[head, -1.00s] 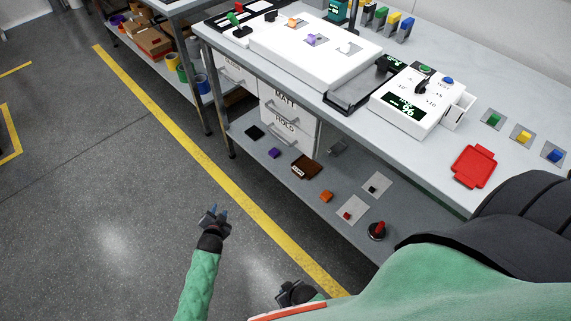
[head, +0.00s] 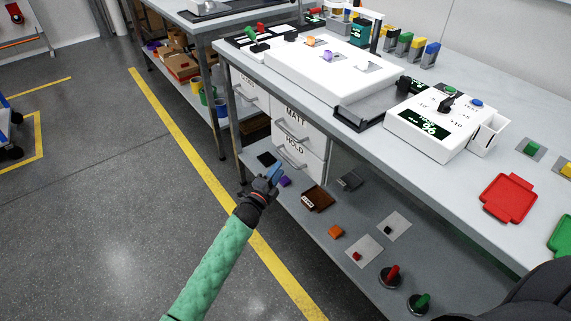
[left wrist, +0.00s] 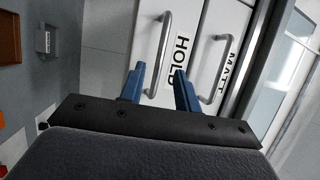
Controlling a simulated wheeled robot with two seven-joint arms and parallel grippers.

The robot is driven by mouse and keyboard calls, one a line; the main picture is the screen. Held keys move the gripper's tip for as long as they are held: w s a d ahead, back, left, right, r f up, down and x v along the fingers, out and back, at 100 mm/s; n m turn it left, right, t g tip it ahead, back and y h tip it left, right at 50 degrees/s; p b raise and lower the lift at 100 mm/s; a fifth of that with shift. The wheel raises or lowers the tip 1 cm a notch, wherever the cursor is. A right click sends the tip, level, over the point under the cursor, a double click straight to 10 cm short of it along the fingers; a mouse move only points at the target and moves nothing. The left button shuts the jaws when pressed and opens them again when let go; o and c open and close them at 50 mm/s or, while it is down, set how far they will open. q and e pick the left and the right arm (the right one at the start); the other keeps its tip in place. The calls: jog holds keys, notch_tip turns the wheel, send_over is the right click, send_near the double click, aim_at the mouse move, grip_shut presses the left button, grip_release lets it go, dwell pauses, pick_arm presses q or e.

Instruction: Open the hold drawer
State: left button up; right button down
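The HOLD drawer (head: 312,165) is the lower white drawer front under the bench, below the MATT drawer (head: 310,132). It looks shut. Its silver bar handle (head: 291,157) also shows in the left wrist view (left wrist: 160,52), upright there. My left gripper (head: 275,174) is in front of and below the drawer in the head view. In the left wrist view its two blue fingers (left wrist: 158,85) are spread apart, with the HOLD handle lying between them toward the far side and nothing gripped. My right gripper is not in view.
The MATT handle (left wrist: 214,70) is beside the HOLD handle. Open floor lies left of the bench.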

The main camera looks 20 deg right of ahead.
pick_arm(q)
jog(key=shift+x, duration=2.6)
jog(key=shift+c, duration=0.2)
grip_shut()
